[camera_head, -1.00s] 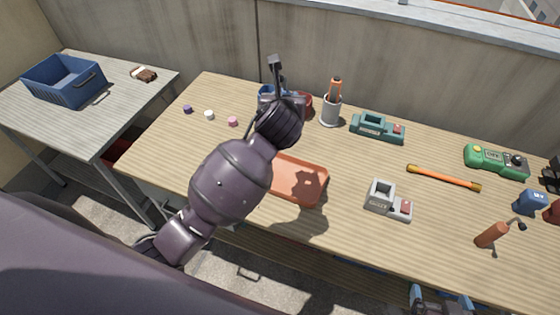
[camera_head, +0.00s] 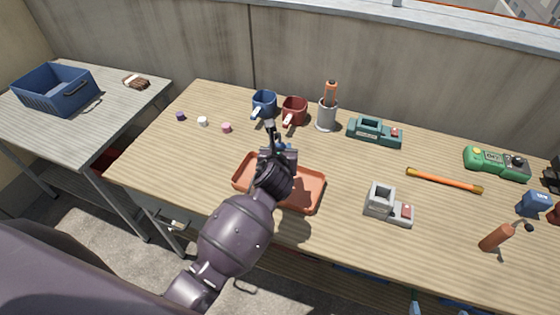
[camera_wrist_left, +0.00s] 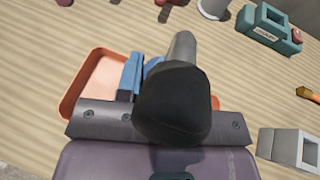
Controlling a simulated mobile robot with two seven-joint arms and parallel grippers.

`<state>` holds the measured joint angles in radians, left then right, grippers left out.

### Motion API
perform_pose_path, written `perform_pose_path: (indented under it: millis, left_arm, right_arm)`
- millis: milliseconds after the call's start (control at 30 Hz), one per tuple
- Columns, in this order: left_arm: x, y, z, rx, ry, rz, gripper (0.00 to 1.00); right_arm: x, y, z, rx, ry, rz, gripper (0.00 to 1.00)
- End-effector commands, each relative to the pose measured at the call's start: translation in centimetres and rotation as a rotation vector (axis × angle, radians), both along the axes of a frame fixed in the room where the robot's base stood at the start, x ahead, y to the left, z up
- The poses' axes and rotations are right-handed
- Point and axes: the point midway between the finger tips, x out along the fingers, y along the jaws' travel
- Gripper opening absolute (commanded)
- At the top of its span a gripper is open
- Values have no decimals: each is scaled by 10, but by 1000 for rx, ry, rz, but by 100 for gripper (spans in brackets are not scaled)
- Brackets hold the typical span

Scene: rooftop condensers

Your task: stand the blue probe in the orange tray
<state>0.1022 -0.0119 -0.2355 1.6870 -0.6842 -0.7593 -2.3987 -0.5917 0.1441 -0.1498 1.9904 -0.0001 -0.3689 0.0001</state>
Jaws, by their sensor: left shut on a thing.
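The orange tray (camera_head: 308,194) lies flat on the wooden bench, partly hidden by my left arm; it also shows in the left wrist view (camera_wrist_left: 92,88). My left gripper (camera_head: 278,146) is over the tray's far side. It is shut on the probe, which shows in the left wrist view as a dark rounded body (camera_wrist_left: 172,103) with a grey shaft. Blue finger parts (camera_wrist_left: 130,76) show beside it. I cannot tell whether the probe touches the tray. My right gripper (camera_head: 440,307) shows only as two separated blue fingertips at the bottom edge.
A blue cup (camera_head: 264,101), a red cup (camera_head: 295,108) and a grey pot (camera_head: 327,117) stand behind the tray. A teal device (camera_head: 374,132) and a grey cradle (camera_head: 382,203) are to the right. Small caps (camera_head: 202,121) lie at left. Bench between tray and cradle is clear.

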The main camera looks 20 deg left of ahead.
Motion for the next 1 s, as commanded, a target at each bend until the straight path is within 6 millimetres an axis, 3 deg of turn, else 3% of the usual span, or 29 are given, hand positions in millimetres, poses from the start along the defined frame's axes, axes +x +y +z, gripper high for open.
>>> perform_pose_path:
  millis: [300, 733, 767, 900, 1000]
  left_arm:
    - [-1, 0, -40, -3, 3, 1, 5]
    - [0, 0, -44, 1, 1, 0, 5]
    - [0, 0, -45, 0, 2, 0, 36]
    - [0, 0, -44, 0, 2, 0, 58]
    - [0, 0, -44, 0, 2, 0, 60]
  right_arm:
    - [-4, 1, -15, 3, 9, -3, 100]
    - [-13, -1, -23, 3, 34, -8, 100]
    - [-13, -1, -23, 3, 34, -8, 100]
    - [-11, 0, -21, 3, 30, -6, 100]
    - [-9, 0, -20, 2, 25, -4, 100]
